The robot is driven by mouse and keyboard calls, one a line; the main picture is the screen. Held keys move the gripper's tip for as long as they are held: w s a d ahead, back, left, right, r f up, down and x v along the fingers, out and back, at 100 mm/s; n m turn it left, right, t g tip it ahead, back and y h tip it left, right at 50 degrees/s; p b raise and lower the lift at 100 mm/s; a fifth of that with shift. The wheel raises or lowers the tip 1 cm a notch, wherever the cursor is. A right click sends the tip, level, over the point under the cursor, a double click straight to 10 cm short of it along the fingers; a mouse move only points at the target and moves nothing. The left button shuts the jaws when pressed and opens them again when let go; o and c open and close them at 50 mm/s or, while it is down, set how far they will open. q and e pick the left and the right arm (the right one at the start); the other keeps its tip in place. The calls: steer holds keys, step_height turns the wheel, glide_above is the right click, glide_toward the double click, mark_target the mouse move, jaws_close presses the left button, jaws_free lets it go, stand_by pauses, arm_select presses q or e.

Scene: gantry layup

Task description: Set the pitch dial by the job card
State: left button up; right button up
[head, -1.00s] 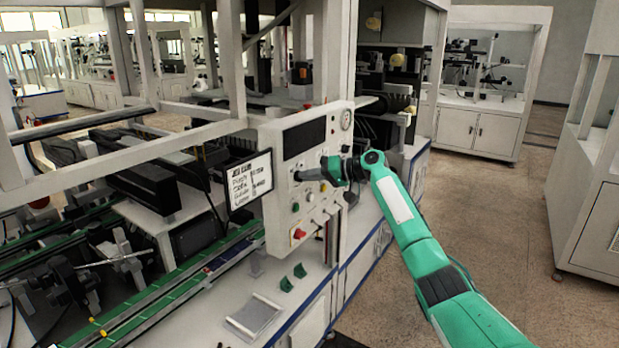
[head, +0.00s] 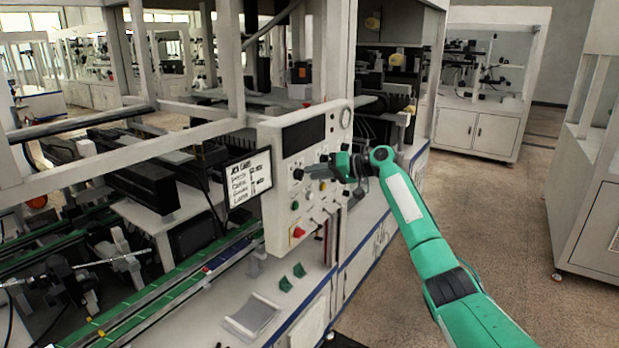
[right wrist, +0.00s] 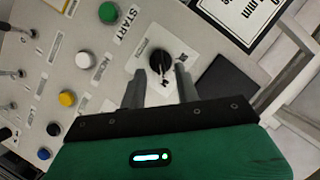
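The pitch dial, a black knob on a white plate, is on the grey control panel (head: 277,205). It shows in the head view (head: 298,174) and in the right wrist view (right wrist: 160,63). My right gripper (head: 314,171) is just in front of it. In the right wrist view the gripper's fingers (right wrist: 161,74) are apart, one on each side of the dial, with nothing between them but the view of the knob. The job card (head: 249,178) hangs left of the panel; its print is too small to read surely. My left gripper is not in view.
Near the dial are a green START button (right wrist: 108,12), a white button (right wrist: 85,60), a yellow one (right wrist: 67,98) and toggle switches (right wrist: 18,73). A red switch (head: 298,232) is low on the panel. Open floor (head: 490,215) lies right of my arm.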

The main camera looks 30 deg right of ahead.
steer(key=b+v, duration=0.3)
steer(key=v, duration=0.8)
steer(key=shift+s+d, duration=0.1)
steer(key=shift+s, duration=0.05)
